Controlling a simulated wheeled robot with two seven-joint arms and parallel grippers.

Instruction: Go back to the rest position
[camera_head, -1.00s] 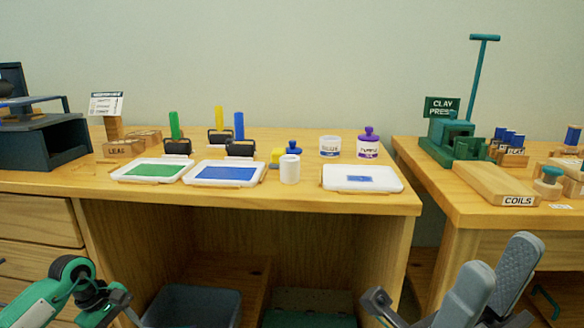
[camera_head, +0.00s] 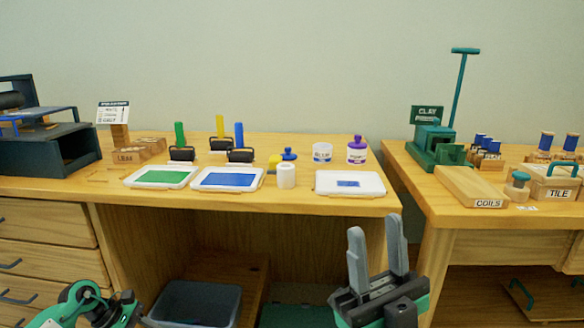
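My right gripper (camera_head: 378,254) is in front of the table's right end, below the tabletop. Its two grey fingers point up and stand apart, with nothing between them. My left arm shows at the bottom left, in front of the drawers. Its gripper (camera_head: 128,312) is at the lower edge, partly cut off, and I cannot tell whether its fingers are open or shut. Both grippers are clear of the things on the table.
The wooden table (camera_head: 250,202) bears a green ink tray (camera_head: 163,186), a blue ink tray (camera_head: 200,187), a white tray (camera_head: 332,190), rollers and jars. A second table (camera_head: 430,200) at right holds a clay press (camera_head: 430,136). A bin (camera_head: 190,305) stands below.

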